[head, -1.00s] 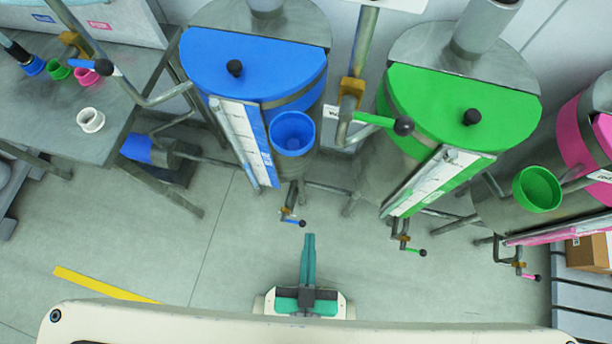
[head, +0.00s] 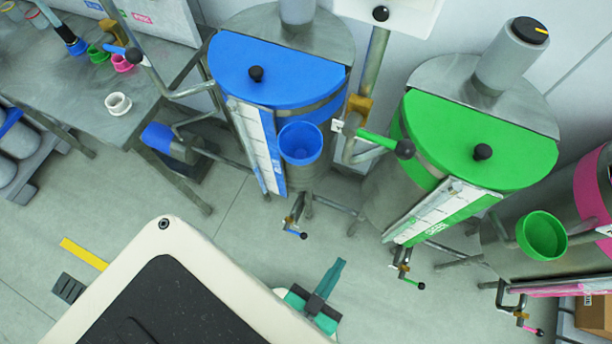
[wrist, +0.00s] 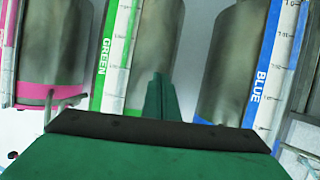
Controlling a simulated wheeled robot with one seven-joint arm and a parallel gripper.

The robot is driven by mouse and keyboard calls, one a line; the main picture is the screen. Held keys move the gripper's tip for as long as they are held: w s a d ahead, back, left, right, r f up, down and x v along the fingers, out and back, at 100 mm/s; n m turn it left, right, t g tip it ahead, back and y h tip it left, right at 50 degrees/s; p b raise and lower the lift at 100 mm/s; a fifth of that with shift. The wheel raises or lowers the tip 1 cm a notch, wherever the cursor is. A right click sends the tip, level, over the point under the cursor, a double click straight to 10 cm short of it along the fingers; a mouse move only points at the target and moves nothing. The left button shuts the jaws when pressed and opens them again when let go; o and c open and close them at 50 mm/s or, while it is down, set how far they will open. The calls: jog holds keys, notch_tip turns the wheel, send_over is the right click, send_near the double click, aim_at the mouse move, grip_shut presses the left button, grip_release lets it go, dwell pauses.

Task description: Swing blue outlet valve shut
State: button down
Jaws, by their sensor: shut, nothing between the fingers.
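The blue drum (head: 275,75) stands at the back centre in the head view, with a blue funnel (head: 301,143) on its front. Its blue outlet valve (head: 294,222) hangs low below the drum, with a small blue-tipped handle (head: 302,236) angled down to the right. My gripper (head: 338,265) is shut and empty, below and to the right of that handle and apart from it. In the wrist view my closed fingers (wrist: 160,95) point toward the gap between the green and blue drums. I cannot make out the blue valve there.
The green drum (head: 470,135) stands right of the blue one, with its own green-handled valve (head: 408,275). A pink drum (head: 590,190) is at the right edge. A grey table (head: 140,85) with coloured rings is at left. Clear floor lies before the drums.

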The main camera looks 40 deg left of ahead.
jog(key=w+a+f+n+g+y, duration=0.1)
jog(key=w+a+f+n+g, duration=0.1)
jog(key=f, duration=0.4)
jog(key=w+a+f+n+g+y, duration=0.1)
jog(key=w+a+f, duration=0.1)
jog(key=f, duration=0.5)
jog(key=n+g+h, duration=0.2)
jog(key=n+g, duration=1.1)
jog(key=n, duration=0.1)
send_near(296, 233)
jog(key=shift+h, duration=0.3)
jog(key=f, duration=0.2)
jog(key=d+f, duration=0.1)
jog(key=f, duration=0.1)
jog(key=shift+d+f, duration=0.1)
jog(key=shift+f, duration=0.3)
